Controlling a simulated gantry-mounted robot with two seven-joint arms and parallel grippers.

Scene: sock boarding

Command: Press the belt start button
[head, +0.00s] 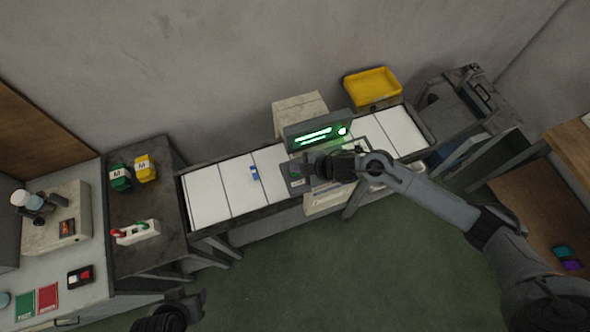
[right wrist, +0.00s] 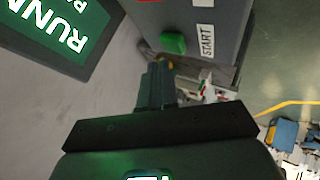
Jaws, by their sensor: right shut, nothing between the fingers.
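The green start button (right wrist: 173,43) is on a grey control box (right wrist: 200,15), beside a white label reading START (right wrist: 205,40), in the right wrist view. A screen (right wrist: 62,30) there shows green with "RUNN" legible; in the head view the lit display (head: 315,135) stands behind the belt (head: 235,187). My right gripper (right wrist: 157,72) is shut and empty, its tips just below the button in the picture. I cannot tell whether they touch it. In the head view, my right gripper (head: 298,166) hides the button. My left gripper (head: 190,302) is at the bottom left, away from the belt.
A small blue-and-white item (head: 254,173) lies on the belt. A yellow bin (head: 372,84) stands behind its right part. A dark side table (head: 150,205) at left holds green and yellow packs (head: 145,168) and a white block (head: 137,232). Green floor is open in front.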

